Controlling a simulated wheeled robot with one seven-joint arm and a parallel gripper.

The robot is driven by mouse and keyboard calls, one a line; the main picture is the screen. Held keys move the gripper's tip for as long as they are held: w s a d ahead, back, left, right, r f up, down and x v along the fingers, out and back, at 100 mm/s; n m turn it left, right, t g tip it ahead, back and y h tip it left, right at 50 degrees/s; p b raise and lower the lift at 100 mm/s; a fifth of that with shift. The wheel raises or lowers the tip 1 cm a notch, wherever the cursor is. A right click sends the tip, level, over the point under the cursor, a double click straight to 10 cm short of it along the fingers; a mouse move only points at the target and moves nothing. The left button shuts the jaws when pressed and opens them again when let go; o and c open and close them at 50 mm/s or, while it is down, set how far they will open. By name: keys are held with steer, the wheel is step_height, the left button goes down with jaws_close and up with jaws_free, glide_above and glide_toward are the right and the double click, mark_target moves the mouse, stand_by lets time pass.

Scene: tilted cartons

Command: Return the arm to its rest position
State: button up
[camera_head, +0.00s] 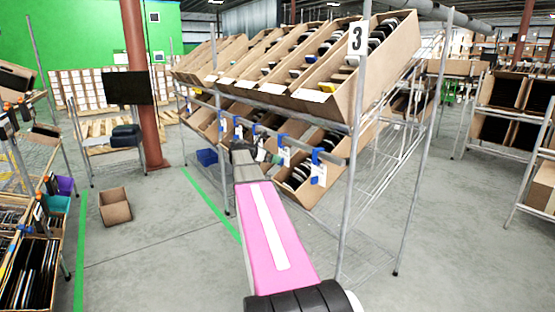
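My arm (268,235) reaches forward from the bottom of the head view, with a pink link carrying a white stripe. Its far end, with my gripper (241,150), is dark grey and small in front of the shelf rack's lower row. The fingers are too small and hidden to show whether they are open or shut, or whether they hold anything. The end overlaps the lower cartons in the picture; I cannot tell whether it touches them.
A metal rack (345,215) with tilted cartons (335,90) in two rows stands ahead and right, marked by a "3" sign (357,38). An open box (115,207) lies on the floor at left. A red column (136,80) stands behind.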

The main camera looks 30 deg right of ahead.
steer(key=s+a+f+m+y, duration=0.4)
steer(key=s+a+f+m, duration=0.2)
steer(key=a, duration=0.6)
steer(key=s+a+f+m+y, duration=0.5)
steer(key=s+a+f, duration=0.5)
steer(key=a+f, duration=0.3)
steer(key=s+a+f+m+g+y, duration=0.1)
steer(key=s+a+f+m+y, duration=0.3)
steer(key=s+a+f+m, duration=0.4)
steer(key=a+f, duration=0.1)
steer(key=a, duration=0.3)
steer(key=shift+a+f+y, duration=0.3)
steer(key=shift+f, duration=0.05)
steer(key=shift+s, duration=0.1)
